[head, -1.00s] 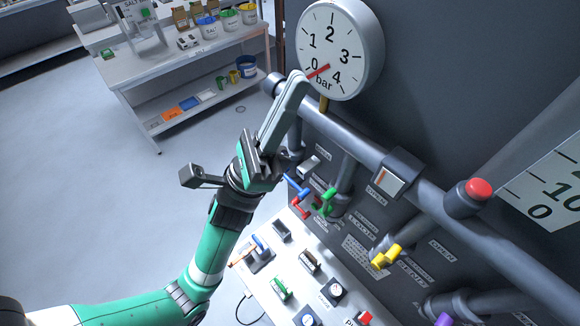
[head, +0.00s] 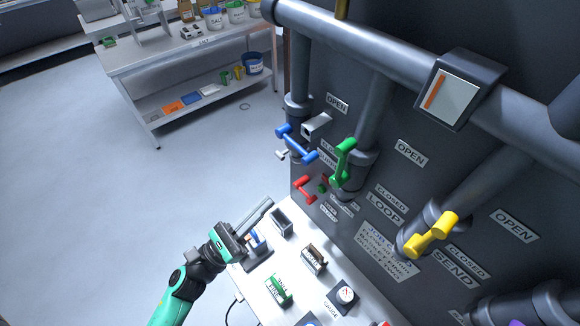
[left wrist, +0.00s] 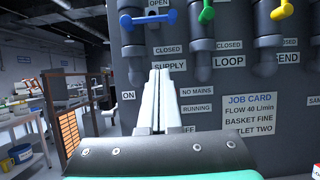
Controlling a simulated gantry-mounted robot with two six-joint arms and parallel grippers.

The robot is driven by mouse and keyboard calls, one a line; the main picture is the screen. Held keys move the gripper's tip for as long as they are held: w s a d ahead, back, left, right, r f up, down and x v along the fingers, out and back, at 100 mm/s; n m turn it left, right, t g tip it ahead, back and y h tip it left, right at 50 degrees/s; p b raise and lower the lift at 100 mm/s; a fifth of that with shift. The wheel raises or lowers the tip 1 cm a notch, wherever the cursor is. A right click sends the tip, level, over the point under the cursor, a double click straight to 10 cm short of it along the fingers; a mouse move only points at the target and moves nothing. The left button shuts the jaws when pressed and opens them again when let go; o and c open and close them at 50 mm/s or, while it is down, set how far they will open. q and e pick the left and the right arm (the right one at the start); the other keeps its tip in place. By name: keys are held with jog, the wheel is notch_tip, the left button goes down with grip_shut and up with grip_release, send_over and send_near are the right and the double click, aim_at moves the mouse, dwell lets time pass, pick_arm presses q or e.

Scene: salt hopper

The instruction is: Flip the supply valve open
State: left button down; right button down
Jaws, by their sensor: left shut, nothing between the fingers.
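The supply valve has a blue handle (head: 297,145) on the leftmost upright pipe of the dark panel. My left gripper (head: 262,207) is shut and empty. It is over the white bench, below and left of the blue handle, and apart from it. In the left wrist view its fingers (left wrist: 157,85) point up toward the panel below the valve. My right gripper is not in view.
Right of the blue handle are a green handle (head: 343,163) and a yellow handle (head: 431,235). A red lever (head: 304,189) sits below. A thick pipe (head: 365,45) crosses above. Small devices stand on the white bench (head: 283,257). Open floor lies left.

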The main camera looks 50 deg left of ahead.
pick_arm(q)
jog(key=w+r+p, duration=0.6)
jog(key=w+r, duration=0.2)
jog(key=shift+w+d, duration=0.15)
jog(key=shift+r, duration=0.15)
dwell(0.3)
